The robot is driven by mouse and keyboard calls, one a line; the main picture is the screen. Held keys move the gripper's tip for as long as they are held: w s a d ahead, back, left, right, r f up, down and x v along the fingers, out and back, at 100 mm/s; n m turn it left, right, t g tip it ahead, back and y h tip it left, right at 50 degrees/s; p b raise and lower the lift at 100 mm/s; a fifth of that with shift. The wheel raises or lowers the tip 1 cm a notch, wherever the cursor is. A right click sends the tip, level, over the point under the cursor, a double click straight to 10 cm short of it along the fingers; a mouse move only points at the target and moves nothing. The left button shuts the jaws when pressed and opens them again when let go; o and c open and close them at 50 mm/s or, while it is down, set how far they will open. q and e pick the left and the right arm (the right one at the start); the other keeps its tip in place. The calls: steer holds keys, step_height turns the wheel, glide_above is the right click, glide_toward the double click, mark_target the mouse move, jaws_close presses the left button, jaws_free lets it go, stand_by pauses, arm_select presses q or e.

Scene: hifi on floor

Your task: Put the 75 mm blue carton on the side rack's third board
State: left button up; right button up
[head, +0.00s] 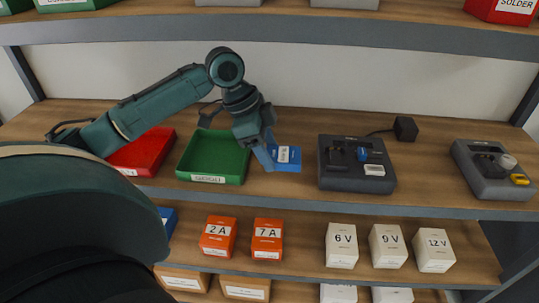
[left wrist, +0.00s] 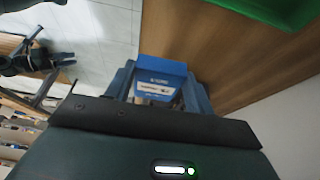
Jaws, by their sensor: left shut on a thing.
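A blue carton (head: 288,157) with a white label is held by my left gripper (head: 270,150), just in front of the rack's middle board or over its front part; I cannot tell the exact gap. In the left wrist view the carton (left wrist: 160,72) sits between the two blue-grey fingers, which are shut on it. Its size marking is too small to read. My right gripper is not in the head view. I cannot tell which rack or board number this is.
A green tray (head: 239,165) and a red tray (head: 150,160) stand left of the carton. A dark grey device (head: 330,182) stands close to its right, another (head: 480,185) farther right. The board below holds orange boxes (head: 218,235) and white boxes (head: 341,245). An upper board edge (head: 280,27) runs above.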

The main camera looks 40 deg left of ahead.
mark_target(270, 147)
arm_select(q)
steer(key=w, duration=0.1)
steer(key=w+a+f, duration=0.2)
steer(key=shift+w+a+f, duration=0.1)
steer(key=shift+w+a, duration=0.05)
steer(key=shift+w, duration=0.25)
steer(key=shift+f, duration=0.55)
step_height(270, 147, down, 3)
steer(key=shift+f+p, duration=0.1)
steer(key=shift+p, duration=0.25)
steer(key=shift+w+a+f, duration=0.1)
steer(key=shift+f, duration=0.2)
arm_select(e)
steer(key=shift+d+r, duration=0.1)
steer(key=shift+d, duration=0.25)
arm_select(q)
steer(key=shift+f, duration=0.1)
steer(key=o, duration=0.9)
steer(key=shift+o, duration=0.2)
